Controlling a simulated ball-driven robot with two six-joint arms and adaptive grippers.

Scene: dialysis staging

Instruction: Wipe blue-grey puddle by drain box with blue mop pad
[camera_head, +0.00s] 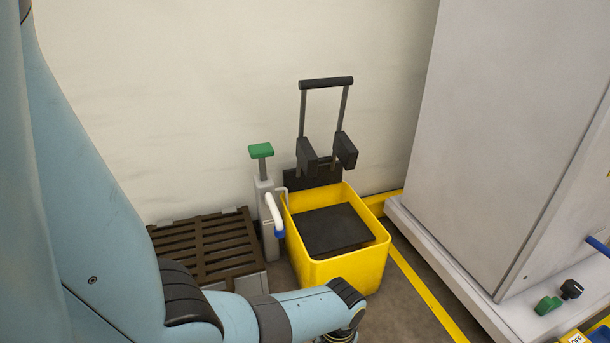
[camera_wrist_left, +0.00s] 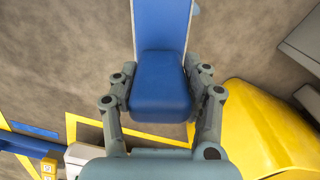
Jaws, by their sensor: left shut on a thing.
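My left gripper (camera_wrist_left: 162,80) is shut on a blue block of the blue mop pad (camera_wrist_left: 162,22) in the left wrist view. A flatter blue part with a pale edge extends beyond the block, over brown-grey floor. In the head view my left arm reaches in front of the yellow bucket, and its fingers and the pad are out of frame below. The drain box (camera_head: 215,247), with a dark brown slatted top, stands against the wall, partly hidden by my arm. I cannot make out the blue-grey puddle in either view. My right gripper is not in view.
A yellow bucket (camera_head: 345,268) with a dark inner plate and black-handled wringer (camera_head: 326,84) stands right of the drain box. A grey post with a green top (camera_head: 261,151) stands between. A large grey cabinet (camera_head: 500,140) is at right, beyond a yellow floor line (camera_head: 425,292).

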